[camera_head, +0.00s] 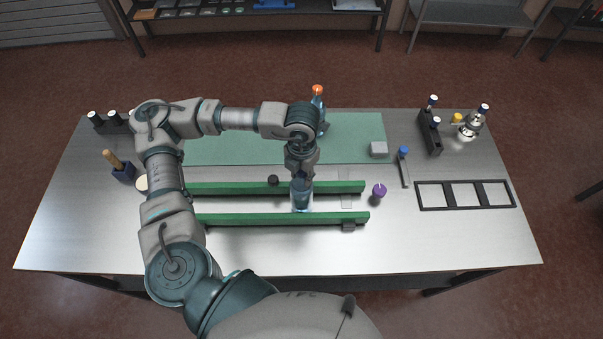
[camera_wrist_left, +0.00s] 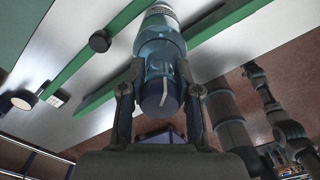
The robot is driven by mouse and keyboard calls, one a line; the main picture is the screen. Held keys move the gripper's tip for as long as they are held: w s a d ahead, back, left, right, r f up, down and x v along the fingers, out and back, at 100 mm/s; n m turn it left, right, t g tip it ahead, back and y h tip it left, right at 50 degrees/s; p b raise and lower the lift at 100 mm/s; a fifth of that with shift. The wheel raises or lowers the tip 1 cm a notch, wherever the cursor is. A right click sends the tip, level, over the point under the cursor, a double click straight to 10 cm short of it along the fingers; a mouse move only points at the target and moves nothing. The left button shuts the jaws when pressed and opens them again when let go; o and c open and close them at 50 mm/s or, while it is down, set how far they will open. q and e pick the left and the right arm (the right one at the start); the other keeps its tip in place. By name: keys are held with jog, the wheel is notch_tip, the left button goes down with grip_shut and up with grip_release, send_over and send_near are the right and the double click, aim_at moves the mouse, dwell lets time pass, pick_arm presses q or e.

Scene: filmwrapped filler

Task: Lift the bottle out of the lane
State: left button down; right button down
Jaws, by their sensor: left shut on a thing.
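A translucent blue bottle (camera_head: 301,197) is upright between the two green rails of the lane, the back rail (camera_head: 235,188) and the front rail (camera_head: 260,219). My left gripper (camera_head: 301,178) comes down on it from above and is shut on its upper part. In the left wrist view the bottle (camera_wrist_left: 160,50) lies between both fingers of the gripper (camera_wrist_left: 161,92), its dark blue top toward the camera. Whether its base touches the lane floor I cannot tell. My right gripper is not in view.
A black knob (camera_head: 273,180) is at the back rail, left of the bottle. A purple-topped item (camera_head: 379,190) stands past the rails' right end. A blue bottle with an orange cap (camera_head: 318,96) is behind my arm. A black frame (camera_head: 465,195) lies at right. The front table strip is clear.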

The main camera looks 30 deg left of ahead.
pick_arm(q)
jog(key=shift+r+p, duration=1.25)
jog(key=shift+r, duration=1.25)
jog(key=shift+r+p, duration=1.55)
jog(key=shift+r, duration=1.4)
notch_tip(320, 180, up, 7)
jog(key=p, duration=0.4)
